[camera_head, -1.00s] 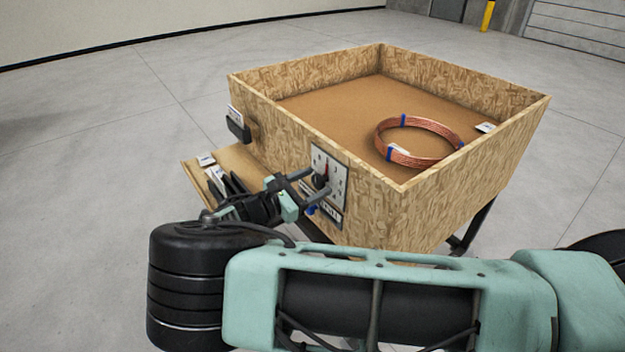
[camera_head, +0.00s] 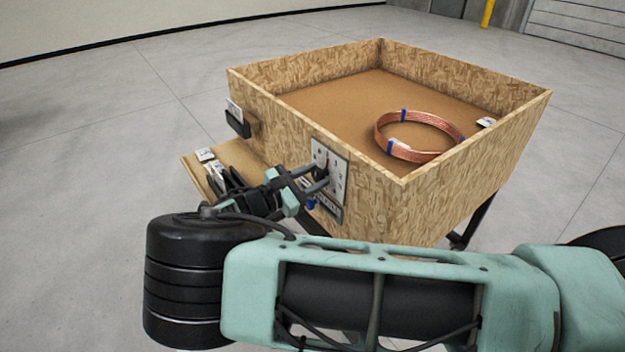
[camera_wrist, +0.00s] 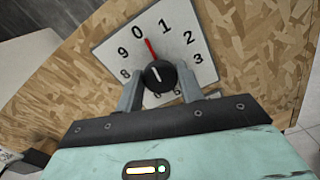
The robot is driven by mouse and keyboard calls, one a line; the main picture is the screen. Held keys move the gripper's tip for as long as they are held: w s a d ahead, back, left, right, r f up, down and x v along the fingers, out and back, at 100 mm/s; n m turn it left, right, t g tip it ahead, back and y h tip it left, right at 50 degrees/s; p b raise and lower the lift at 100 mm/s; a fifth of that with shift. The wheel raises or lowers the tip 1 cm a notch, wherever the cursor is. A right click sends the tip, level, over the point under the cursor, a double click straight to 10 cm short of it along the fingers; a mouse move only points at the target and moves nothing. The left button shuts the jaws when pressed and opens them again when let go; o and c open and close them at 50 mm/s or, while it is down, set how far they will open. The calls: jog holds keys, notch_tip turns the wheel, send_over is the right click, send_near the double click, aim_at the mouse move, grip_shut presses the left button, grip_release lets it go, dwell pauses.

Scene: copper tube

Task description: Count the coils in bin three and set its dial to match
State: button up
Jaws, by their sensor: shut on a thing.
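The wooden bin (camera_head: 440,205) holds one visible copper coil (camera_head: 428,116) with blue ties, lying near its right corner. The white dial plate (camera_head: 338,192) is on the bin's front wall and shows upright numbers around a black knob.
A small ledge (camera_head: 195,178) with cards and dark pieces sits below the bin's front left. A black holder with a card (camera_head: 237,122) is on the front wall. A white label (camera_head: 486,123) lies inside the bin. Open grey floor surrounds it.

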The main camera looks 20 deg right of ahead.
jog(key=m+b, duration=0.2)
jog(key=m, duration=0.1)
jog(key=shift+f+m, duration=0.15)
jog(key=shift+m, duration=0.15)
jog(key=shift+s+m+b, duration=0.1)
jog(key=shift+m+b, duration=0.6)
jog(key=shift+m, duration=0.2)
jog(key=o, duration=1)
jog(key=shift+a, duration=0.15)
jog(key=shift+b+v, duration=2.15)
jog(key=shift+v, duration=6.5)
